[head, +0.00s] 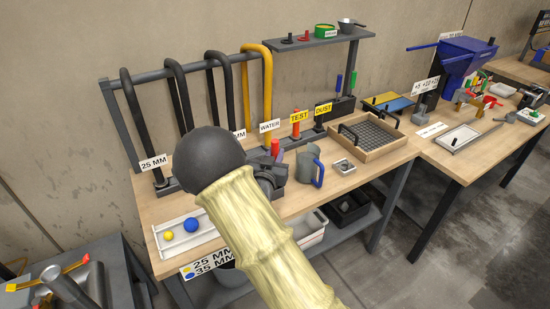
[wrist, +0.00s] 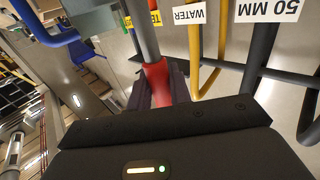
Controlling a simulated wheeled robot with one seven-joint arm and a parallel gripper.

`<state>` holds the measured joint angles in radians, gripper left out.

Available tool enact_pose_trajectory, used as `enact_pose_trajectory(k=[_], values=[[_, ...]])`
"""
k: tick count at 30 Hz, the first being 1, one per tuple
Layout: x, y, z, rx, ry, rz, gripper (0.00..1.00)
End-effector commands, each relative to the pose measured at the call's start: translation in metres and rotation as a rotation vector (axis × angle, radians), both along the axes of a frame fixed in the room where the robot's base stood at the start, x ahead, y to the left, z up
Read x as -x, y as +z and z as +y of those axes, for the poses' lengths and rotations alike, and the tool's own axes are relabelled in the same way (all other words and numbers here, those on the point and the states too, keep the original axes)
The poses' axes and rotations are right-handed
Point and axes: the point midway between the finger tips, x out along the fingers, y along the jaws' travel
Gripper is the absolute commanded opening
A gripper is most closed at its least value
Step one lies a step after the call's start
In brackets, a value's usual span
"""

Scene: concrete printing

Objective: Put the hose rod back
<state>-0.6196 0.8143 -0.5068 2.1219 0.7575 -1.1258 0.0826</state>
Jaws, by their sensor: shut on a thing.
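My gripper (head: 268,180) is over the front middle of the near workbench, partly hidden behind my own arm in the head view. In the wrist view my gripper (wrist: 160,90) is shut on the red section of a grey rod (wrist: 155,76). The rod's grey shaft (wrist: 146,35) runs away from the jaws to the picture's top edge. In the head view only a red end (head: 275,147) shows above the jaws; the rest is hidden.
A grey jug (head: 309,163) with a blue handle stands close right of my gripper. Black hoses (head: 133,125) hang on a rack to the left. A tray (head: 185,235) holds a yellow and a blue ball. A wooden sieve (head: 368,134) is at the right.

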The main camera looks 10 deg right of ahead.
Motion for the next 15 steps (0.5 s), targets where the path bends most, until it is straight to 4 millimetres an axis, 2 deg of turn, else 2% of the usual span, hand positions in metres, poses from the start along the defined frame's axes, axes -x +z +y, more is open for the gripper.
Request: enact_pose_trajectory(k=[3,14,15], values=[[-0.0001,-0.0088,-0.0004,0.000,0.000,-0.002,0.00],[0.0000,-0.0129,0.0010,-0.001,0.001,-0.003,0.00],[0.0000,-0.0115,0.0011,0.000,0.002,-0.001,0.28]])
